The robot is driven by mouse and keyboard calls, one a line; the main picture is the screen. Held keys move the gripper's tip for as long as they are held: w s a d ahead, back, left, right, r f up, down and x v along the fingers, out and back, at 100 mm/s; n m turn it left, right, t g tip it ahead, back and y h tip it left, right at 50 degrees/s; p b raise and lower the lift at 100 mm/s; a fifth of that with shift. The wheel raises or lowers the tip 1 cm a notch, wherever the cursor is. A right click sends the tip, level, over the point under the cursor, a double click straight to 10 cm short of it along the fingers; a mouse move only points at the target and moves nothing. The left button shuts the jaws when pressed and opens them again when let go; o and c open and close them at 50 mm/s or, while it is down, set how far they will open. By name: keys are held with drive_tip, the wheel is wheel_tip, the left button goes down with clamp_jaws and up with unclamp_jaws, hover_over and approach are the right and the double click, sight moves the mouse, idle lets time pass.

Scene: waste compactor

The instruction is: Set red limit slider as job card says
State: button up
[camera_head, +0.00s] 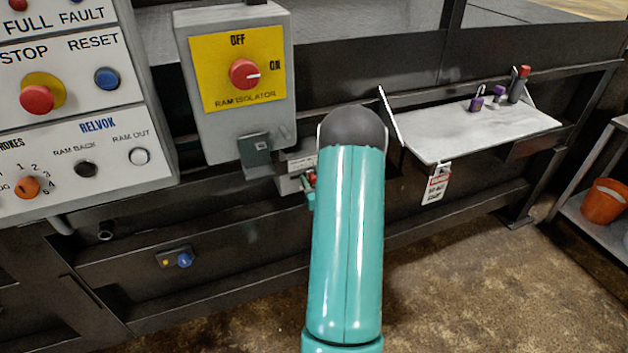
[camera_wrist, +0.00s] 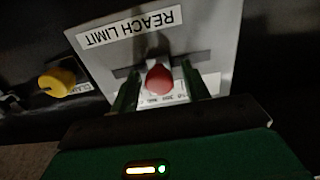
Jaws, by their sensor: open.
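The red limit slider (camera_wrist: 159,79) is a rounded red knob in the wrist view, set on a grey plate (camera_wrist: 215,35) labelled REACH LIMIT, which appears upside down. A pale scale strip lies under the knob, but its numbers are too blurred to read. My gripper (camera_wrist: 160,90) has its two green fingers on either side of the knob, open, with a gap visible at each side. In the head view, a little red of the slider area (camera_head: 311,177) shows left of my teal arm, which hides most of it. I cannot make out a job card.
The ram isolator box (camera_head: 198,110) with its red knob is above left, and the button panel (camera_head: 75,165) is farther left. A shelf (camera_head: 480,135) with padlocks and a hanging tag is at right. A yellow knob (camera_wrist: 57,82) is left in the wrist view.

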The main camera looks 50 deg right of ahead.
clamp_jaws()
drive_tip(key=shift+s+d, duration=0.5)
drive_tip(key=shift+d, duration=0.3)
drive_tip(key=shift+s+d, duration=0.45)
drive_tip(key=shift+d, duration=0.35)
drive_tip(key=shift+s+d, duration=0.5)
drive_tip(key=shift+d, duration=0.3)
unclamp_jaws()
drive_tip(key=shift+d, duration=0.1)
drive_tip(key=v, duration=1.4)
drive_tip(key=shift+w, duration=0.1)
